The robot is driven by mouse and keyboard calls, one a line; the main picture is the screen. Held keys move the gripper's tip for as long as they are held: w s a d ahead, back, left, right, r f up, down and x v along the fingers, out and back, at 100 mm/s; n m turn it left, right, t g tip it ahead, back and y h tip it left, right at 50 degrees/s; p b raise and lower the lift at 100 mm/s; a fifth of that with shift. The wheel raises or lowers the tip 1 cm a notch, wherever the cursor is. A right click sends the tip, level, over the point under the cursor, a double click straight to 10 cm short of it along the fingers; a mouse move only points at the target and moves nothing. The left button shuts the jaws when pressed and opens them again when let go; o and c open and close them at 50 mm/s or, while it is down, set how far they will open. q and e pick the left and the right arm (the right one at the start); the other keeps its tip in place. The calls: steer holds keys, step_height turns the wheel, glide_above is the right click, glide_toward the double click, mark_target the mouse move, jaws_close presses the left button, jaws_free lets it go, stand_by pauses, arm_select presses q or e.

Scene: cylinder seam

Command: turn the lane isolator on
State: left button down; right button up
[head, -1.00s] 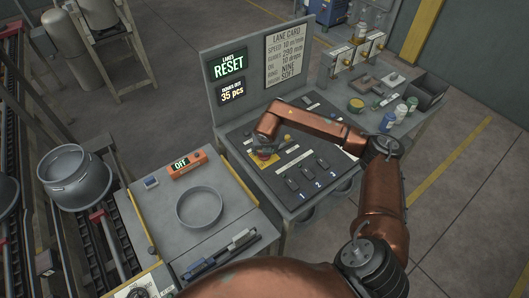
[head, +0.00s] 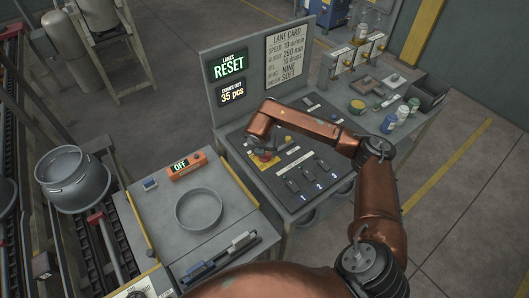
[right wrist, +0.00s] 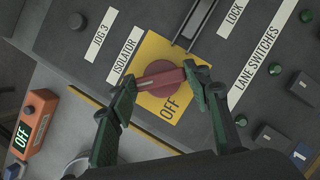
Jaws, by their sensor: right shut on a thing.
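The lane isolator is a red rotary knob (right wrist: 160,82) on a yellow plate (right wrist: 151,48), beside a white ISOLATOR label (right wrist: 124,60). The word OFF is printed on the plate, below and right of the knob. My right gripper (right wrist: 161,79) is shut on the knob, with one green finger at each end of its red handle bar. In the head view the knob (head: 265,158) shows under my right gripper (head: 263,148) on the dark sloping panel (head: 240,139). No ON mark can be read. My left gripper is not in view.
Numbered lane switches (head: 308,173) stand right of the isolator. An orange box (head: 187,166) shows OFF. Bottles (head: 389,122) stand at the right.

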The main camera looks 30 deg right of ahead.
steer(key=o, duration=1.2)
steer(key=shift+c, duration=0.2)
steer(key=shift+a+r, duration=0.1)
steer(key=shift+r, duration=0.15)
steer(key=v, duration=1.1)
steer(key=shift+r, duration=0.2)
steer(key=shift+s, duration=0.15)
